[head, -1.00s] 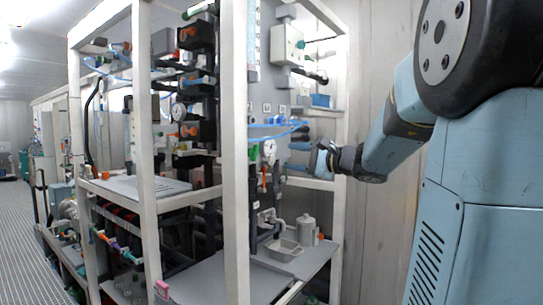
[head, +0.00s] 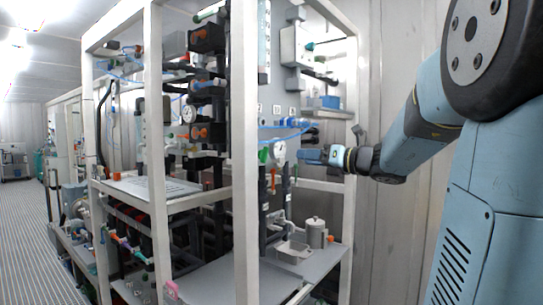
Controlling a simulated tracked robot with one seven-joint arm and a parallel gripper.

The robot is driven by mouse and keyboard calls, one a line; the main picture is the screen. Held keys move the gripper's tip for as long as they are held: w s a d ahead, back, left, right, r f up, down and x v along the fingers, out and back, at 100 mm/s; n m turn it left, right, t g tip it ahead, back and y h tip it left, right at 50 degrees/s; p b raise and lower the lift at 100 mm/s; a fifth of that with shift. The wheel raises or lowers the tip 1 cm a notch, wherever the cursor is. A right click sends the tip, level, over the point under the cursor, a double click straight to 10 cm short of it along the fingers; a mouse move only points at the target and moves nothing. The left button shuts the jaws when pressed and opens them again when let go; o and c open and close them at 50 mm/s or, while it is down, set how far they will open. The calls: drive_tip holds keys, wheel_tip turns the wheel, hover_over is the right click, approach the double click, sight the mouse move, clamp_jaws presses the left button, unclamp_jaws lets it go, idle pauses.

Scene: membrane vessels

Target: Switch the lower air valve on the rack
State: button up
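The rack (head: 245,200) is a white frame holding pipes, gauges and valves. Blue valve fittings (head: 291,122) with thin blue air tubes sit on its grey back panel, right of the front post. I cannot tell for sure which fitting is the lower air valve. My gripper (head: 306,155) reaches in from the right, past the rack's right post, with its fingers pointing left. It is just below the blue fittings and right of a round white gauge (head: 278,151). The fingers are small and seen side-on, so their opening and any contact are unclear.
The rack's right post (head: 350,215) stands close to my wrist. A grey canister (head: 316,233) and a grey tray (head: 293,250) stand on the shelf below my gripper. Orange-handled valves and black pipes fill the rack's left part. The striped floor (head: 45,250) at left is clear.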

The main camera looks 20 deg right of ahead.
sight(267, 154)
drive_tip(key=x, duration=1.3)
drive_tip(key=shift+w+a, duration=0.25)
drive_tip(key=shift+w, duration=0.1)
drive_tip(key=c, duration=0.7)
drive_tip(key=shift+o, duration=0.2)
drive_tip(key=shift+n, duration=1.3)
drive_tip(key=o, duration=0.7)
drive_tip(key=shift+c, duration=0.2)
drive_tip(key=shift+s, duration=0.15)
drive_tip(key=v, duration=1.3)
drive_tip(key=shift+s+d, duration=0.25)
drive_tip(key=shift+d, duration=0.05)
